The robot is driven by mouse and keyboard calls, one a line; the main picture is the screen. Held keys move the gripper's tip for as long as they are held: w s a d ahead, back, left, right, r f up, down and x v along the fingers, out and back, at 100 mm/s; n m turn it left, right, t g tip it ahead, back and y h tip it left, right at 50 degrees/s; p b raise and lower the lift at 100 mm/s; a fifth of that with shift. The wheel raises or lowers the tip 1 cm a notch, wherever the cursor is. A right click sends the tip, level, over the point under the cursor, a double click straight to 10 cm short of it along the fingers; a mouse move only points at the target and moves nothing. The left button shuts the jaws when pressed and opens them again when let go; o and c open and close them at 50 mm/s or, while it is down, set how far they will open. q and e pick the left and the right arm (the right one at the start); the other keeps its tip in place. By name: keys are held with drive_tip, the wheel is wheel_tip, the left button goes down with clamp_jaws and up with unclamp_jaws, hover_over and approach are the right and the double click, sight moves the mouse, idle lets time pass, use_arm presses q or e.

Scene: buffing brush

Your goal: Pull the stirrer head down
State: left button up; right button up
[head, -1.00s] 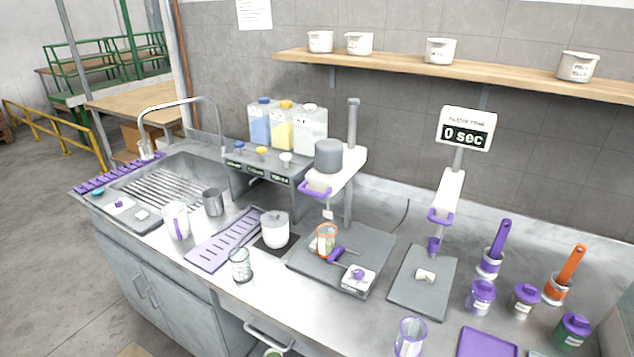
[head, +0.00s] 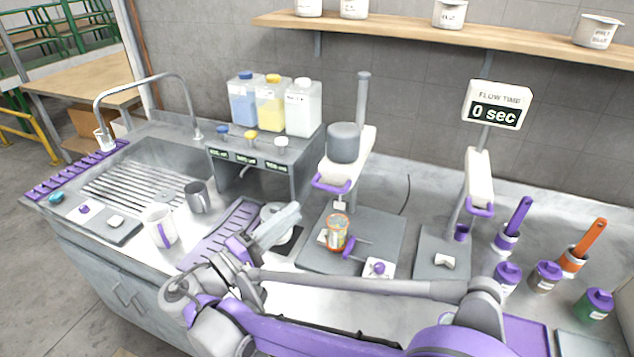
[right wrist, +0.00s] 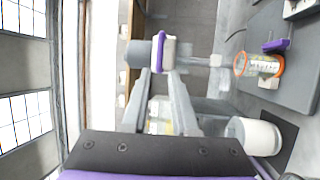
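The stirrer head (head: 352,143), a white block with a grey motor and a purple handle (head: 331,184), sits high on its grey post (head: 362,95). A glass beaker with an orange rim (head: 336,238) stands on the grey base plate (head: 313,260) below it. My right gripper (head: 288,218) is left of the beaker and lower than the handle, apart from both. In the right wrist view, the right gripper (right wrist: 158,76) is open and empty, with the purple handle (right wrist: 160,50) just beyond its fingertips. My left gripper is not in view.
A white pot (head: 272,212), partly hidden by my right arm, stands close to the right gripper. A dispenser rack (head: 290,180) is to the left of the stirrer. A flow-time stand (head: 497,105) reads 0 sec. Cups and brushes crowd the right side.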

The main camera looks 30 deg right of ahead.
sight(327, 186)
drive_tip(key=x, duration=0.5)
drive_tip(key=p+x, duration=0.1)
drive_tip(key=x, duration=0.4)
drive_tip(key=shift+s+d, duration=0.15)
drive_tip(key=shift+d, duration=0.2)
drive_tip(key=shift+c, duration=0.2)
clamp_jaws()
idle(0.7)
